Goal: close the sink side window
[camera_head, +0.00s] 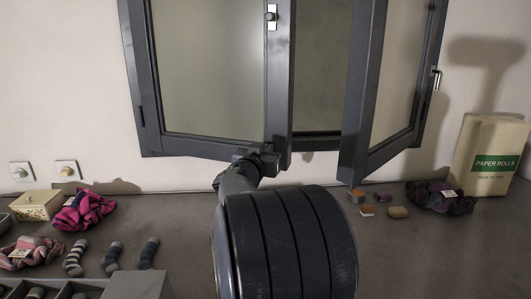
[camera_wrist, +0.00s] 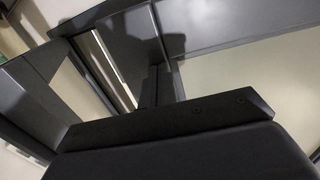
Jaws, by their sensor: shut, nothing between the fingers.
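A dark-framed window stands on the wall in the head view. Its left sash (camera_head: 278,90) carries a small handle (camera_head: 271,15) high on its right stile and looks close to the frame. Its right sash (camera_head: 360,95) stands swung into the room, with a gap between the two sashes. No sink shows, so I cannot tell which is the sink side. My gripper (camera_head: 262,160) is at the lower right corner of the left sash; contact is unclear. In the wrist view my gripper (camera_wrist: 152,88) is shut and empty, with window frame and glass close around it.
A paper rolls pack (camera_head: 488,155) stands at the right on the counter (camera_head: 185,215). A dark scrunchie (camera_head: 440,197) and small blocks (camera_head: 367,210) lie below the right sash. Socks, scrunchies and a box (camera_head: 36,205) lie at the left.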

